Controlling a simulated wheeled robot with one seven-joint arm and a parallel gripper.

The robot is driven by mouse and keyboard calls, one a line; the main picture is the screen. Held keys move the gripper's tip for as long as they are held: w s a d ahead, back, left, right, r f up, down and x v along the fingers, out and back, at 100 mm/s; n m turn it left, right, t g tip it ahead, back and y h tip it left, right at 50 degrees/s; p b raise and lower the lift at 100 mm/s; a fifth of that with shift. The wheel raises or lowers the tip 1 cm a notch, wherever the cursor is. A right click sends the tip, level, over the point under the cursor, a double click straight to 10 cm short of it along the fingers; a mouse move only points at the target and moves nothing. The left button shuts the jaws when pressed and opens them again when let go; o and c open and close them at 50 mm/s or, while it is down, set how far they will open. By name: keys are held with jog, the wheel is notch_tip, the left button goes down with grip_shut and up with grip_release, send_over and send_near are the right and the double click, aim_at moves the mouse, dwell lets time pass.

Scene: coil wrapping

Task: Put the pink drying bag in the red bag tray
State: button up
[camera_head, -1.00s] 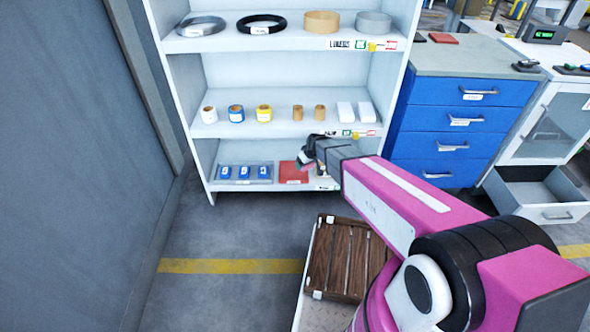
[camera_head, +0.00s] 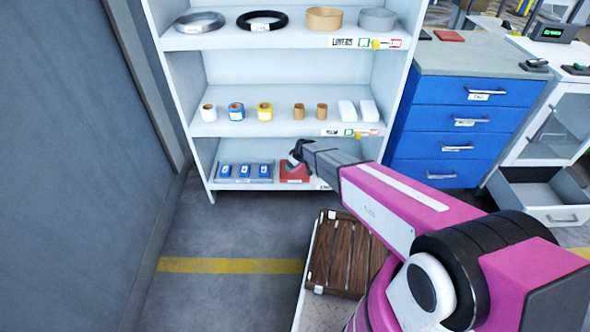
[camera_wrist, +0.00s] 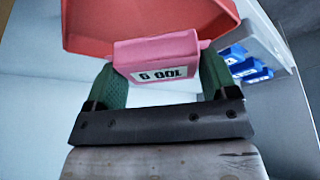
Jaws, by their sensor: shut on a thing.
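In the wrist view my gripper (camera_wrist: 165,82) is shut on the pink drying bag (camera_wrist: 158,50), with a green finger at each side of it. The bag bears a white label reading "100 G". The red bag tray (camera_wrist: 100,22) is just beyond the bag in that view; I cannot tell whether they touch. In the head view the red tray (camera_head: 292,176) sits on the lowest shelf, and my gripper (camera_head: 294,160) is over it. The bag is mostly hidden there.
A grey tray with blue packs (camera_head: 243,169) stands left of the red tray. The middle shelf (camera_head: 280,124) is close above my arm and holds rolls and boxes.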

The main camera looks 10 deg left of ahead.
jog(key=shift+w+f, duration=0.3)
jog(key=shift+w, duration=0.25)
jog(key=shift+w+f, duration=0.3)
jog(key=shift+w, duration=0.2)
jog(key=shift+f, duration=2)
jog(key=shift+s, duration=0.1)
jog(key=o, duration=0.8)
jog(key=shift+c, duration=0.2)
